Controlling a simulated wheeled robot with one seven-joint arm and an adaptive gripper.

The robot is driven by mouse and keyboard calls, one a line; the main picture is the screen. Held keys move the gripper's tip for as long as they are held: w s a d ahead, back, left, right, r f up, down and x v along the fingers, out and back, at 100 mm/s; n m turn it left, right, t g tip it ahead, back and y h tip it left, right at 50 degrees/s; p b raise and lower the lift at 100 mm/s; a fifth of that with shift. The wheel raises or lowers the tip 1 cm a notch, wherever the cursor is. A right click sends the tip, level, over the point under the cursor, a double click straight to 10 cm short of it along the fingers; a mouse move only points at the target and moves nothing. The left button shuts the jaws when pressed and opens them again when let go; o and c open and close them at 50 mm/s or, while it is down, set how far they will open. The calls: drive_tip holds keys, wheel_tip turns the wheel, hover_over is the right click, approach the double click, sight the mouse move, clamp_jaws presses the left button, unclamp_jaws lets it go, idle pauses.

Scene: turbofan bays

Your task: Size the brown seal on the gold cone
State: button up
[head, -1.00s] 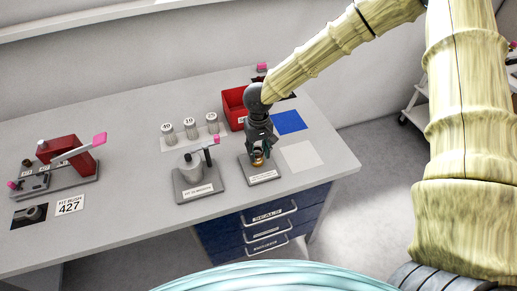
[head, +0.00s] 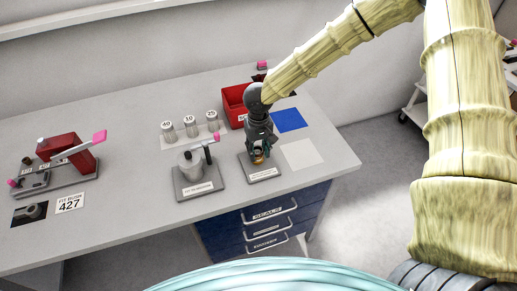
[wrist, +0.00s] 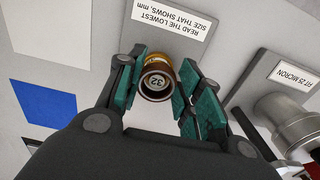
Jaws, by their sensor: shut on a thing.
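The gold cone (head: 258,160) stands on a grey base plate (head: 270,174) near the front right of the bench. In the wrist view, its round end reads 32 (wrist: 156,82). A brown band, which looks like the brown seal (wrist: 154,69), is around it between the fingers. My gripper (wrist: 157,88) is shut on this seal, its green-padded fingers on either side. In the head view, my gripper (head: 259,150) comes down over the cone and hides most of it. Whether the seal sits snug on the cone cannot be told.
The plate's label (wrist: 171,17) says to read the lowest size that shows, in mm. Left of it is a grey device with a lever (head: 193,165). A red bin (head: 236,101), several labelled cylinders (head: 190,126) and a blue square (head: 289,121) lie behind.

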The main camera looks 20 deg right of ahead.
drive_tip(key=shift+f, duration=0.7)
drive_tip(key=o, duration=1.3)
drive_tip(key=shift+o, duration=0.2)
drive_tip(key=shift+r, duration=0.15)
drive_tip(key=shift+r+p, duration=3.35)
drive_tip(key=shift+p, duration=0.55)
